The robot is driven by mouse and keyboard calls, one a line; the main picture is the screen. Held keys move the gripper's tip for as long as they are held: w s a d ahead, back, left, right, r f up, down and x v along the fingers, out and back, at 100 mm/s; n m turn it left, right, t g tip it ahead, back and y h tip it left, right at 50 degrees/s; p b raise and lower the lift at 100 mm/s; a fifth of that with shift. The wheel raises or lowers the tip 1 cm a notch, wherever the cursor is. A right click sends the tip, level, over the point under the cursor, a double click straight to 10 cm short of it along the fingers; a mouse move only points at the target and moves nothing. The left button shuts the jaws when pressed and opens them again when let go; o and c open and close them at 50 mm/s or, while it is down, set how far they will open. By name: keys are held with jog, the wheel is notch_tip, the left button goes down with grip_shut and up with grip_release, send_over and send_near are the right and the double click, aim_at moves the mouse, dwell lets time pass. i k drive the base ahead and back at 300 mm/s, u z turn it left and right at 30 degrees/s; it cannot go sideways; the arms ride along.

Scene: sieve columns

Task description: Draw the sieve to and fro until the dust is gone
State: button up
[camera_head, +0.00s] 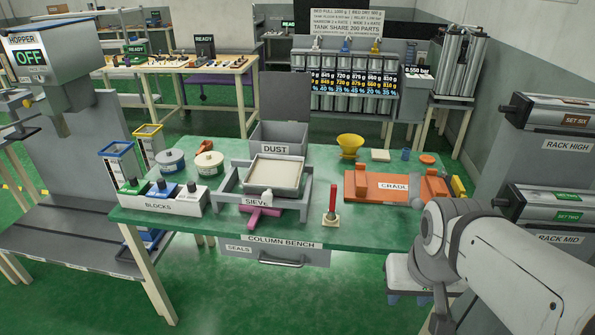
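The sieve (302,166) is a shallow grey tray with a pale, cream-coloured inside. It sits in a grey U-shaped frame (304,195) labelled SIEVE, on the green column bench (350,222). A small white knob (266,195) shows at its front. Whether the pale surface is dust, grains or bare mesh is too small to tell. A grey box labelled DUST (290,137) stands right behind the sieve, with an upright grey panel at its back. My arm reaches in from the right, with its joint right of the bench. My gripper is not in view.
A magenta cross-shaped piece (264,214) lies in front of the sieve. Blocks (160,192) and two round tins (208,163) stand left. A red-handled tool (332,204), orange cradle (370,186) and yellow funnel (350,144) are right. The bench's front right is clear.

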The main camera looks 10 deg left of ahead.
aim_at(269, 176)
jog(key=u, duration=0.15)
jog(key=i, duration=0.9)
jog(key=z, duration=0.1)
